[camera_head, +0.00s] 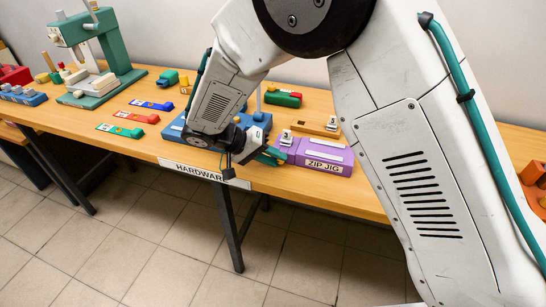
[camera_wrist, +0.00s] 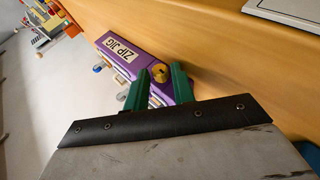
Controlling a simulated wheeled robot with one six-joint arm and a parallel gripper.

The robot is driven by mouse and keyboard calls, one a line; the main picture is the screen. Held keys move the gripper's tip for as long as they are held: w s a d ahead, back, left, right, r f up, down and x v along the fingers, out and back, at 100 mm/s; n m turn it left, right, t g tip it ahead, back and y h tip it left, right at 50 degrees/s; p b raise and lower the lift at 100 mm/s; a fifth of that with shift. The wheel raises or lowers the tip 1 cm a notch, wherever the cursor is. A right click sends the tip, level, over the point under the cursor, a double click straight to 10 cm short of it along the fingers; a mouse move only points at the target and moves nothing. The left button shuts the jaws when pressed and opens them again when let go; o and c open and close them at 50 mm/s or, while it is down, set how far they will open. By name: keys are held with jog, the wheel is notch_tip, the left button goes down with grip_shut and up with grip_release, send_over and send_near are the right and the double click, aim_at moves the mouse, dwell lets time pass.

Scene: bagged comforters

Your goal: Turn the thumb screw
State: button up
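The thumb screw looks to be the round gold knob (camera_wrist: 159,73) on the end of the purple jig labelled ZIP JIG (camera_wrist: 122,55). The jig also shows in the head view (camera_head: 318,157), on the wooden table. My gripper (camera_wrist: 161,74) has its two green fingers one on each side of the knob, with a gap about the knob's width. I cannot tell whether they touch it. In the head view my gripper (camera_head: 270,155) is low at the jig's left end, and the knob is hidden there.
The wooden table (camera_head: 145,105) has a HARDWARE label (camera_head: 203,173) on its front edge. A blue fixture (camera_head: 174,131) stands left of my gripper. A green press (camera_head: 97,40) stands at the far left.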

jog(key=shift+o, duration=0.9)
